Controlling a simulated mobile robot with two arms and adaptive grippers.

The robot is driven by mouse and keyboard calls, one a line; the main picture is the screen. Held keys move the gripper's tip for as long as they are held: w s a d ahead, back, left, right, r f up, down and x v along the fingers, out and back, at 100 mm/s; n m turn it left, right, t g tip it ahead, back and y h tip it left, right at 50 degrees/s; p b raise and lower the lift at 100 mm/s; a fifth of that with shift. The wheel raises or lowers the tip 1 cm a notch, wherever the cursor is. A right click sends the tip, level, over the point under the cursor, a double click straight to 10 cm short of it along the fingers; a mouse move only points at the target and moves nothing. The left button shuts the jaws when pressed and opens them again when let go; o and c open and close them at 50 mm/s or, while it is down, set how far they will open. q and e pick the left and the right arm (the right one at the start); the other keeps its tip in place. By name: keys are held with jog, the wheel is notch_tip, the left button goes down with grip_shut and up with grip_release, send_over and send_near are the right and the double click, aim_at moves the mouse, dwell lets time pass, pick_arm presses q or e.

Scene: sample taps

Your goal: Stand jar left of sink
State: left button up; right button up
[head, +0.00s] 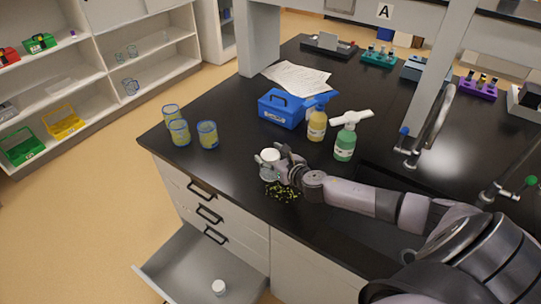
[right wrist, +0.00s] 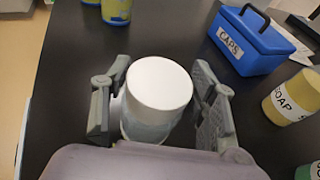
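A jar (head: 268,172) with a white lid is at the bench's near edge, in the middle of the head view. Its lid (right wrist: 160,82) and part of its pale body show in the right wrist view. My right gripper (head: 281,163) reaches it from the right. Its two fingers (right wrist: 160,95) flank the jar closely; I cannot tell whether both press on it. I cannot tell whether its base touches the bench. The dark sink (head: 440,178) is at the right, partly behind my right arm. My left gripper is not in view.
Green-yellow bits (head: 281,192) lie on the bench below the jar. Blue-rimmed beakers (head: 207,135) stand left. A blue caps box (head: 281,110), a soap bottle (head: 317,127) and a green spray bottle (head: 345,145) stand behind. An open drawer (head: 190,265) holds a small white object (head: 219,287).

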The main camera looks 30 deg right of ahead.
jog(key=o, duration=0.3)
jog(key=shift+r, duration=0.15)
jog(key=shift+r, duration=0.15)
jog(key=shift+s, duration=0.4)
jog(key=b+v, duration=0.2)
jog(key=v, duration=0.9)
